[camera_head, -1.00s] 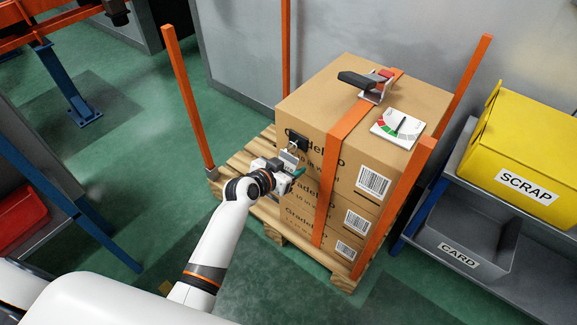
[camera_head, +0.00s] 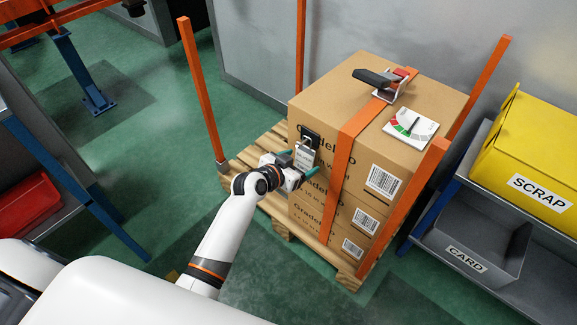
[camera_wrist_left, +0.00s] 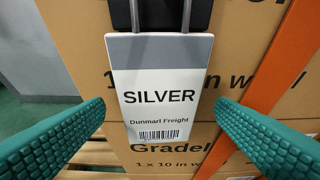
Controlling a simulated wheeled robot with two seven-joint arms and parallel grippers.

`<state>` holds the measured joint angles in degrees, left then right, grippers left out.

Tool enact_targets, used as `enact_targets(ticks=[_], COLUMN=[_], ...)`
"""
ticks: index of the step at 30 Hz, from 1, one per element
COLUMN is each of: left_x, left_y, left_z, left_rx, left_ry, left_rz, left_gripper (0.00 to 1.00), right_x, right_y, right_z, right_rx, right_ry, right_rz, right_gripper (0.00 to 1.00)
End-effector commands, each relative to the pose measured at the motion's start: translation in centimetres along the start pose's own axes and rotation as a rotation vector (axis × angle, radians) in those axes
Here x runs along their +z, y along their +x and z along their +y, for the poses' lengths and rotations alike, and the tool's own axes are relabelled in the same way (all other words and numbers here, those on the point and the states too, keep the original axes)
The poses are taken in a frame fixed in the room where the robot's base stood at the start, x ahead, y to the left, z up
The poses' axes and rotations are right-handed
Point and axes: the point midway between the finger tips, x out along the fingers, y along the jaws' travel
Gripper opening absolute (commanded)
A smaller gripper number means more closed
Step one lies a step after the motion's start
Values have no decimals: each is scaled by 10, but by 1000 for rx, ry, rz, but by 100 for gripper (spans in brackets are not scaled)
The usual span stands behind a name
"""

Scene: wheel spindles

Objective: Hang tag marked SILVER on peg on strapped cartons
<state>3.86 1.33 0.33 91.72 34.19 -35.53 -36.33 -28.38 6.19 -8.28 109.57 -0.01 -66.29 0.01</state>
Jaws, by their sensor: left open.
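The tag marked SILVER (camera_wrist_left: 160,95) hangs upright in the left wrist view, white with a grey top band and a barcode. Two thin metal prongs run from its top up to a black holder (camera_wrist_left: 172,12) on the carton face. In the head view the tag (camera_head: 304,158) hangs below the black peg mount (camera_head: 311,136) on the strapped cartons (camera_head: 345,125). My left gripper (camera_head: 297,163) is open, its teal fingers (camera_wrist_left: 158,135) apart on both sides of the tag, touching neither edge. The peg's tip is hidden. My right gripper is not in view.
The cartons stand on a wooden pallet (camera_head: 257,153) between orange posts (camera_head: 203,95). An orange strap (camera_head: 342,170), a strap tool (camera_head: 384,84) and a dial card (camera_head: 410,128) are on them. A yellow SCRAP bin (camera_head: 525,155) and grey CARD bin (camera_head: 470,248) stand right.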

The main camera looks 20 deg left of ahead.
Motion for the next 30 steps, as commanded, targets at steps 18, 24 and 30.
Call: enact_targets(ticks=[18,24,30], left_x=[0,0,-28], left_y=[-108,-114,-111], left_z=[0,0,-5], left_rx=[0,-1,-1], left_ry=[2,-1,-18], left_rz=[2,1,72], left_gripper=[79,79,79], right_x=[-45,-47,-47], right_y=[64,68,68], right_z=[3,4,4], right_rx=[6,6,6], right_ry=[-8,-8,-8], right_rz=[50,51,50], right_gripper=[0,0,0])
